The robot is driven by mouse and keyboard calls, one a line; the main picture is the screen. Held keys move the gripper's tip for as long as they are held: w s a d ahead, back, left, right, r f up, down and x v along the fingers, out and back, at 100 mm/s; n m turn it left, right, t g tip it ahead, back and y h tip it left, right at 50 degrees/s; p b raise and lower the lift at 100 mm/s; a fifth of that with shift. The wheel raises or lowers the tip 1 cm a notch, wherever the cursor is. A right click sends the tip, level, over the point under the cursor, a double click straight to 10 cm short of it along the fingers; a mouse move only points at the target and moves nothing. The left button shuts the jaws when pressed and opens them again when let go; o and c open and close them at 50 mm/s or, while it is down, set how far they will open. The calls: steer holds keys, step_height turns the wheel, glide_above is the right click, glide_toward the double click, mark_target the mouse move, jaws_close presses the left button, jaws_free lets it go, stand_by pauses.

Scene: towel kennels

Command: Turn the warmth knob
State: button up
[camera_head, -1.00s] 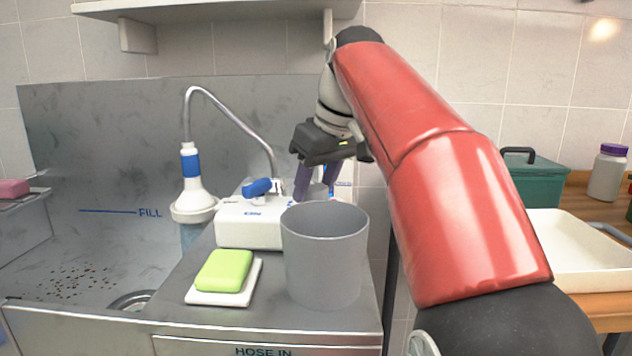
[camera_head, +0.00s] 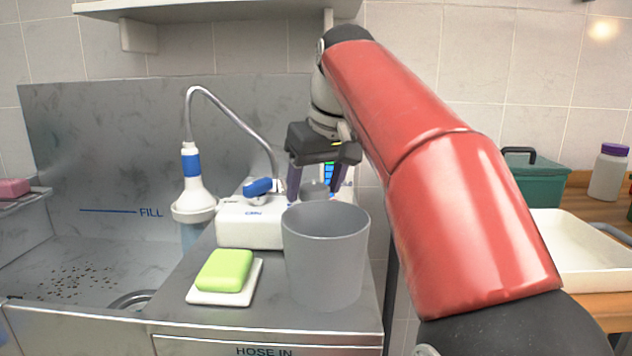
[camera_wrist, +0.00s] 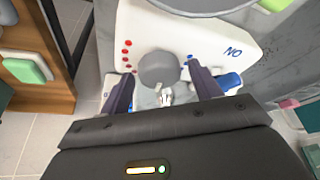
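The warmth knob (camera_head: 314,188) is a round grey knob on the white tap unit (camera_head: 245,232). In the wrist view the knob (camera_wrist: 160,69) has red dots on its left and blue dots on its right. My gripper (camera_head: 315,196) is over the unit, with one purple finger on each side of the knob. In the wrist view my gripper (camera_wrist: 162,88) is open, and gaps show between the fingers and the knob. The grey cup hides the unit's lower right part in the head view.
A grey cup (camera_head: 325,255) stands right in front of the knob. A blue lever (camera_head: 258,187) is on the unit, left of my gripper. A green soap (camera_head: 224,270) lies on a white dish near the sink. A white shower head (camera_head: 193,190) hangs at the left.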

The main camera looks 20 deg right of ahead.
steer(key=shift+r, duration=0.1)
steer(key=v, duration=0.7)
steer(key=shift+s+r, duration=0.15)
steer(key=shift+r, duration=0.1)
steer(key=shift+s, duration=0.1)
